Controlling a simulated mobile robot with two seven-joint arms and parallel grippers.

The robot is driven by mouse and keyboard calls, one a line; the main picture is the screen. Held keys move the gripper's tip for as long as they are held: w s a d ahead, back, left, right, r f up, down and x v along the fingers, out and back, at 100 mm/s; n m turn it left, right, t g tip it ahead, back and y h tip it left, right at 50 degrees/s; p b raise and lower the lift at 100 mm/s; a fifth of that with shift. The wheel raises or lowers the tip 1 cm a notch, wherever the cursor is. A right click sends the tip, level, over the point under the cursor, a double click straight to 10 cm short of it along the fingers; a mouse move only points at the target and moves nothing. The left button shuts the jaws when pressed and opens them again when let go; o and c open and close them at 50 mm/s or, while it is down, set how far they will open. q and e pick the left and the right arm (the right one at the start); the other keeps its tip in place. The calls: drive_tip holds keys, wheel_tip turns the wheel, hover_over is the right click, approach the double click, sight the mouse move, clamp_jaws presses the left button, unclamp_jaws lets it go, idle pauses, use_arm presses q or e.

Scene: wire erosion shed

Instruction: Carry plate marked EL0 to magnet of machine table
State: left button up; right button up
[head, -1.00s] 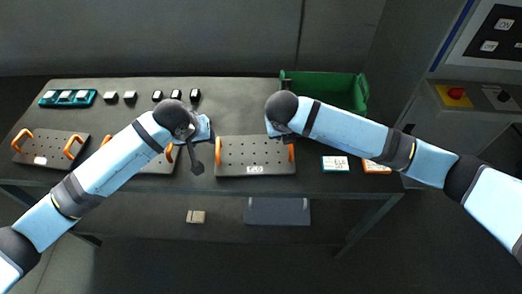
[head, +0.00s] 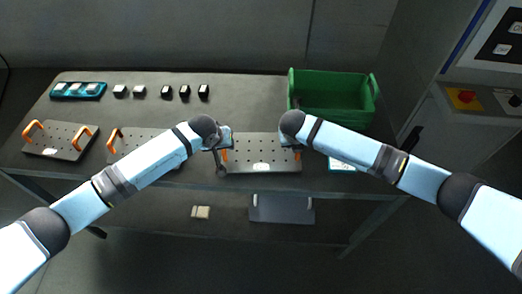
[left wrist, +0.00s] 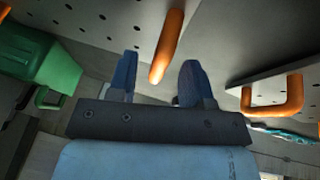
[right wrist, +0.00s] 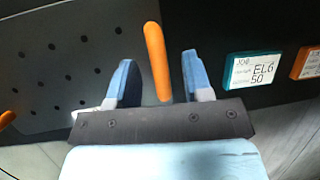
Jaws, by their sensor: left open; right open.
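A dark perforated plate (head: 262,165) with two orange handles lies near the table's front edge, between my grippers; its small white label is hard to read. My left gripper (head: 222,142) is open at its left handle; in the left wrist view the orange handle (left wrist: 168,45) stands between the open fingers (left wrist: 157,70). My right gripper (head: 291,141) is open at its right handle; in the right wrist view that handle (right wrist: 156,60) lies between the open fingers (right wrist: 158,68). I cannot tell whether the fingers touch the handles. The machine table's magnet is not in view.
Two similar plates lie to the left, one at the far left (head: 62,140) and one partly behind my left arm (head: 130,143). A green bin (head: 335,98) stands behind right. A teal-framed card (right wrist: 258,70) lies right of the plate. A control panel (head: 466,97) is at far right.

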use_arm(q)
drive_tip(key=shift+x, duration=1)
use_arm(e)
drive_tip(key=shift+x, duration=0.95)
use_arm(q)
clamp_jaws()
use_arm(e)
clamp_jaws()
use_arm(q)
drive_tip(key=shift+r, duration=0.15)
use_arm(e)
drive_tip(key=shift+w, duration=0.1)
